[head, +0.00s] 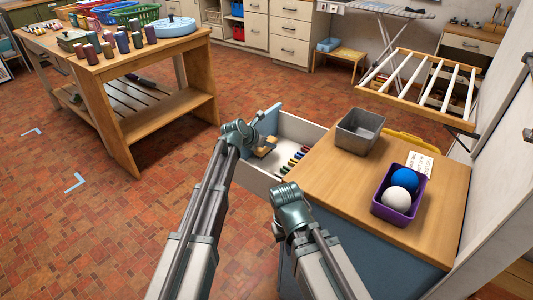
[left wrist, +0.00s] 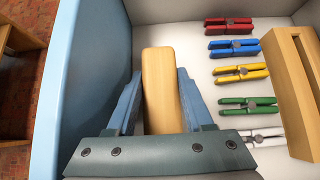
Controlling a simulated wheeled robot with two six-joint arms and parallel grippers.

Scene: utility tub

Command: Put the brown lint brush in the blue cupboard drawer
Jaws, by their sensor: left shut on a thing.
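The brown lint brush shows as a tan wooden block (left wrist: 162,90) between the two fingers of my left gripper (left wrist: 158,98) in the left wrist view. The gripper is shut on it, inside the open drawer. In the head view the brush is small and partly hidden by my left arm. The blue-fronted drawer (head: 303,131) is pulled out of the blue cupboard; its pale floor and blue front panel (left wrist: 93,65) show in the left wrist view. My right arm is bent beside the cupboard, and its fingers are hidden.
Several coloured clothes pegs (left wrist: 243,73) lie in the drawer right of the brush, beside a slotted wooden block (left wrist: 297,90). On the cupboard top (head: 335,195) stand a grey metal bin (head: 359,132) and a purple basket (head: 399,214) with two balls. Open tiled floor lies left.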

